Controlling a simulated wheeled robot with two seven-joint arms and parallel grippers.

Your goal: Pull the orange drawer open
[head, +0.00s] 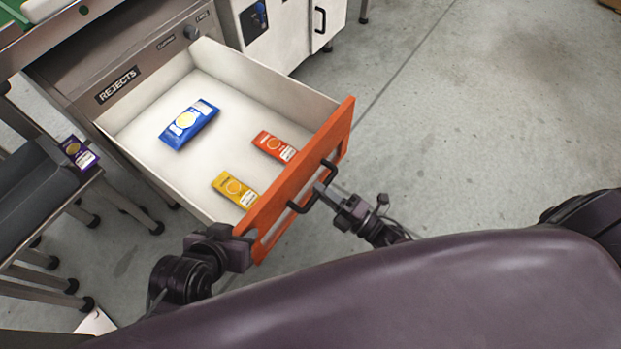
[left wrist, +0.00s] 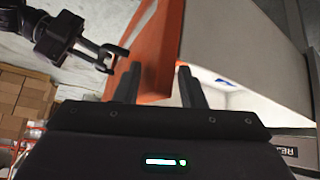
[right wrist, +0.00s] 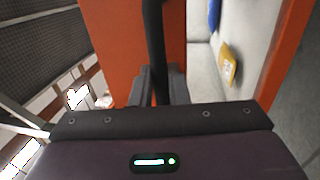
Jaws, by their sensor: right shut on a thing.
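The orange drawer (head: 290,190) stands well open, with an orange front and a white inside. Its black handle (head: 303,208) is on the outer face. My right gripper (head: 322,190) is shut on that handle; in the right wrist view the dark bar (right wrist: 154,50) runs between its fingers. My left gripper (head: 238,240) is at the left end of the drawer front. In the left wrist view its fingers (left wrist: 160,85) are apart, with the orange front's edge between or just beyond them; contact cannot be told.
A blue packet (head: 189,124), a red-orange packet (head: 274,146) and a yellow packet (head: 235,189) lie inside the drawer. A purple packet (head: 79,152) lies at the left by a grey surface. A white cabinet (head: 285,35) stands behind. The floor at the right is clear.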

